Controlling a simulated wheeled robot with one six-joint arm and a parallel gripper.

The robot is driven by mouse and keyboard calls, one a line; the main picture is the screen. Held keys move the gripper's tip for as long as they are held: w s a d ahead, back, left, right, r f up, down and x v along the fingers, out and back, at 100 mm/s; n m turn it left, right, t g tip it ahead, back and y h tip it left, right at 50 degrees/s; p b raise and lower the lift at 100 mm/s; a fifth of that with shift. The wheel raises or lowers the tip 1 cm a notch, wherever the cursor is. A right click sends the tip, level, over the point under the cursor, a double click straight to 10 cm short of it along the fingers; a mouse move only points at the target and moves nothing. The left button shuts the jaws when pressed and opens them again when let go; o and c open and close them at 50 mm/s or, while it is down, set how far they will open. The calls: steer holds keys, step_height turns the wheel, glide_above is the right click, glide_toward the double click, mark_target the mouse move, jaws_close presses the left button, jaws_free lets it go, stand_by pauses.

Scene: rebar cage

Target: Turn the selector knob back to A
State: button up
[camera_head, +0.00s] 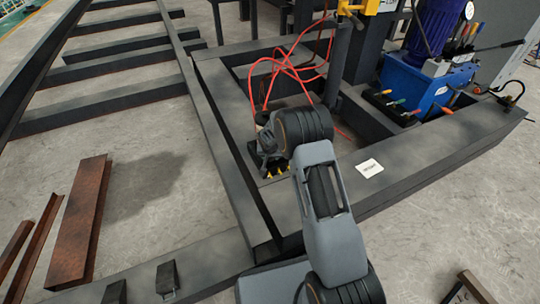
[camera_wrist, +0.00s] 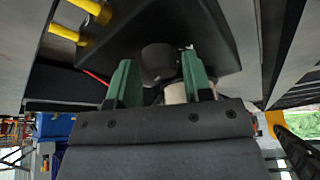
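In the wrist view, the two green fingers of my gripper (camera_wrist: 160,82) stand apart, with a visible gap between them. A dark round knob-like part (camera_wrist: 158,60) on a dark panel (camera_wrist: 205,25) shows between and just beyond the fingertips. I cannot tell whether either finger touches it. A short cream cylinder (camera_wrist: 175,93) sits beside it, partly hidden by the right finger and the gripper body. No letters or pointer mark can be read, so the knob's setting cannot be told. In the head view, my gripper (camera_head: 268,158) is low inside the dark steel frame, and my arm hides the knob.
Looped red cables (camera_head: 285,72) hang just behind my gripper. Yellow fittings (camera_wrist: 90,12) stick out in the wrist view. A blue hydraulic unit (camera_head: 425,85) stands at the back right. Rusty steel bars (camera_head: 80,225) lie on the left floor.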

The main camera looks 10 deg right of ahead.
steer(key=c, duration=0.6)
